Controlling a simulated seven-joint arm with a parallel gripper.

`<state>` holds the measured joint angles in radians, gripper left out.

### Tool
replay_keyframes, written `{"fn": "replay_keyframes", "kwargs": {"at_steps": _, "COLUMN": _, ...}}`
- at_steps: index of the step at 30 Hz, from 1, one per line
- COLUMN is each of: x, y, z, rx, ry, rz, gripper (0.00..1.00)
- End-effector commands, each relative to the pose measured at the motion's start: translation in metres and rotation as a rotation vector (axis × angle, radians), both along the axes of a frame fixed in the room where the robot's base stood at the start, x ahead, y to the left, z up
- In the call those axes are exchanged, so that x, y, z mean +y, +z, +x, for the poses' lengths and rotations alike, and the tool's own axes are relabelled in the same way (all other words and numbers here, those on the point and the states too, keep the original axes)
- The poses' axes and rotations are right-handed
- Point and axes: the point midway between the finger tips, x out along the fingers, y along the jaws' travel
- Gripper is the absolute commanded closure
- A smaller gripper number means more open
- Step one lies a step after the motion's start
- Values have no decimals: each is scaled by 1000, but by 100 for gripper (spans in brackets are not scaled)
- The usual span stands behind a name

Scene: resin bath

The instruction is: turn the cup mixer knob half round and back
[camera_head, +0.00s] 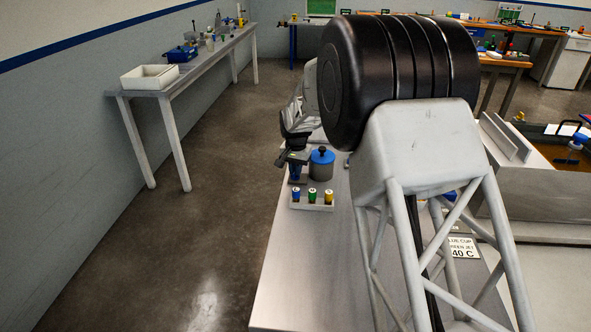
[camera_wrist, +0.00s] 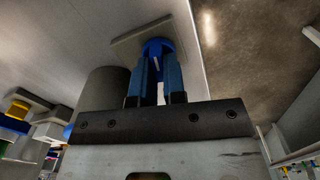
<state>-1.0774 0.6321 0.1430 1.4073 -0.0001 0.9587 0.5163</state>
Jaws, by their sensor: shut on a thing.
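The cup mixer knob (camera_wrist: 157,46) is blue and round with a pale mark. In the wrist view it sits in front of a square grey plate (camera_wrist: 128,45). The two blue fingers of my gripper (camera_wrist: 157,66) stand on either side of the knob, shut on it. In the head view my gripper (camera_head: 296,172) is low over the bench, left of a grey pot with a blue lid (camera_head: 321,164). There the knob is too small and covered to make out.
A pale rack (camera_head: 312,206) with blue, green and yellow capped vials stands just in front of my gripper. A printed card (camera_head: 463,247) lies on the bench to the right. A tank of brown liquid (camera_head: 560,153) is further right. The bench front (camera_head: 310,270) is clear.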

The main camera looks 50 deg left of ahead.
Motion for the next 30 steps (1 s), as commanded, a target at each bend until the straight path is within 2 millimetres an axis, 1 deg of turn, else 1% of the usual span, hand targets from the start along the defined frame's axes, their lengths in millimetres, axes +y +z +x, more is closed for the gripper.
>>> {"fn": "replay_keyframes", "kwargs": {"at_steps": 30, "x": -5, "y": 0, "z": 0, "rx": 0, "ry": -948, "rz": 0, "gripper": 100}}
